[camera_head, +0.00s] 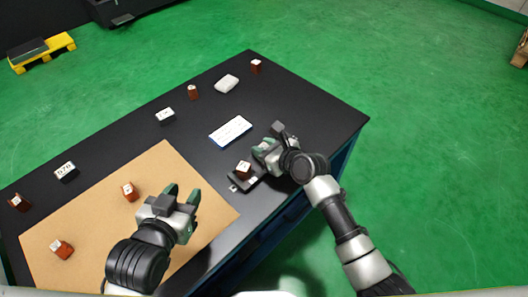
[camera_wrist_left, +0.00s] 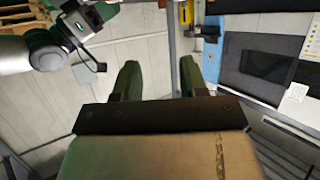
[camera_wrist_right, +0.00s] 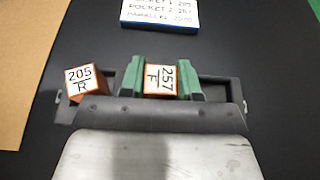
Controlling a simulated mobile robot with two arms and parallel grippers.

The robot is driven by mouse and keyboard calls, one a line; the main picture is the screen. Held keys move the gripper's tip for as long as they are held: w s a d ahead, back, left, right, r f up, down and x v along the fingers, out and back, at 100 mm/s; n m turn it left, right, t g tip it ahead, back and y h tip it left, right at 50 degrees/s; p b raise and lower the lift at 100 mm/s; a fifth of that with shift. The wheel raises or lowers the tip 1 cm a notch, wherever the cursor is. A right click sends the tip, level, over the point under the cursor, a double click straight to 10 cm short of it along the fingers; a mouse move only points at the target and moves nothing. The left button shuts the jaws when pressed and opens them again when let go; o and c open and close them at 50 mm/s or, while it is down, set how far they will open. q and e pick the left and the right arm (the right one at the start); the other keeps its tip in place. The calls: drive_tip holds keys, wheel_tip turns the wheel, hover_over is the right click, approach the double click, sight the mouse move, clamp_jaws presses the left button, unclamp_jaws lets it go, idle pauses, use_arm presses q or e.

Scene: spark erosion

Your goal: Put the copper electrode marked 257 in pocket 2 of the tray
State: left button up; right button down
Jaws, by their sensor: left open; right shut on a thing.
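The copper electrode marked 257 (camera_wrist_right: 162,80), with an F below the number, is between the green fingers of my right gripper (camera_wrist_right: 161,72), which is shut on it. It is over the dark tray (camera_wrist_right: 222,92), between the tray's two ends; I cannot tell whether it touches the pocket floor. The electrode marked 205 (camera_wrist_right: 86,80), with an R, sits at the tray's left end, turned askew. In the head view my right gripper (camera_head: 262,153) hides the 257 electrode and much of the tray (camera_head: 236,187). My left gripper (camera_head: 182,196) is open and empty above the brown mat.
A card (camera_head: 230,131) lists pocket 1 as 205 and pocket 2 as 257. Two copper blocks (camera_head: 129,191) (camera_head: 62,249) lie on the brown mat (camera_head: 90,225). More blocks, labelled pieces and a white object (camera_head: 227,83) stand along the far edge of the black table (camera_head: 310,105).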

use_arm(q)
drive_tip(key=shift+w+d+r+t, duration=0.2)
drive_tip(key=shift+w+r+t, duration=0.1)
drive_tip(key=shift+r+t, duration=0.35)
use_arm(e)
drive_tip(key=shift+f, duration=0.2)
drive_tip(key=shift+f, duration=0.35)
